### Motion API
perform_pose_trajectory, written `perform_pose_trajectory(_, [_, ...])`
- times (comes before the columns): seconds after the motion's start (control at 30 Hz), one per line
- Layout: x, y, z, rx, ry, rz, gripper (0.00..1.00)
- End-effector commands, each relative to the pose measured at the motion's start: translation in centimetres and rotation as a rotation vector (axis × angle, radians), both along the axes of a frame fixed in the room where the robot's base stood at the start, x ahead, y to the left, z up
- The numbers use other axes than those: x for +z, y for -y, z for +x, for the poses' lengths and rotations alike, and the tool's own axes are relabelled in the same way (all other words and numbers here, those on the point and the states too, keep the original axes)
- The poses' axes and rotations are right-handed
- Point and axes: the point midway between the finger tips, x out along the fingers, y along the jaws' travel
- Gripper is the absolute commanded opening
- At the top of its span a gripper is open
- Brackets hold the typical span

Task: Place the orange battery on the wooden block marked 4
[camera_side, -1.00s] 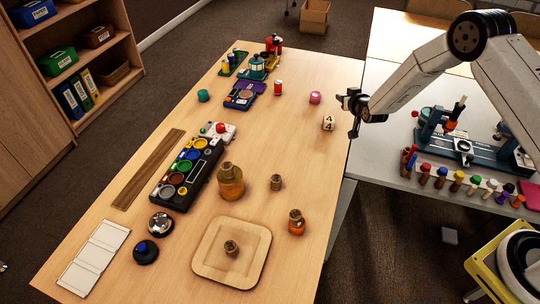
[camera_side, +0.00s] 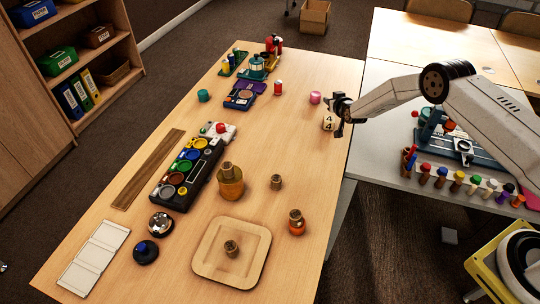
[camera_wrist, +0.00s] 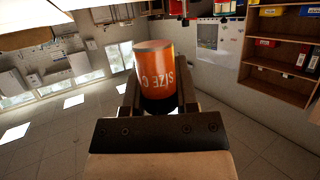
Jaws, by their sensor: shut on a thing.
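The orange battery (camera_wrist: 155,72) fills the middle of the wrist view, its "SIZE" lettering upside down in that picture. My gripper (camera_wrist: 158,95) is shut on it, with a dark finger on each side. In the side view my gripper (camera_side: 341,108) is at the right part of the wooden table, and I cannot make out the battery there. The pale wooden block marked 4 (camera_side: 327,124) stands just left of and below my gripper in the picture, partly covered by it. I cannot tell whether they touch.
A pink object (camera_side: 315,97) stands close behind the block. The table between block and brown jar is clear.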

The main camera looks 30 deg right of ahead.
Motion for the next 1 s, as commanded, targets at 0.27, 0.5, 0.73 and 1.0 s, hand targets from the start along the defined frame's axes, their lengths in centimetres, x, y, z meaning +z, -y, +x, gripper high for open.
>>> perform_pose_trajectory(0.27, [-0.3,0.0,0.3,0.000,0.001,0.000,0.00])
perform_pose_trajectory(0.5, [-0.8,0.1,0.6,0.000,-0.001,0.000,0.00])
perform_pose_trajectory(0.73, [-2.8,0.1,0.8,0.000,-0.002,0.000,0.00])
perform_pose_trajectory(1.0, [-4.1,0.1,0.8,0.000,0.000,-0.001,0.00])
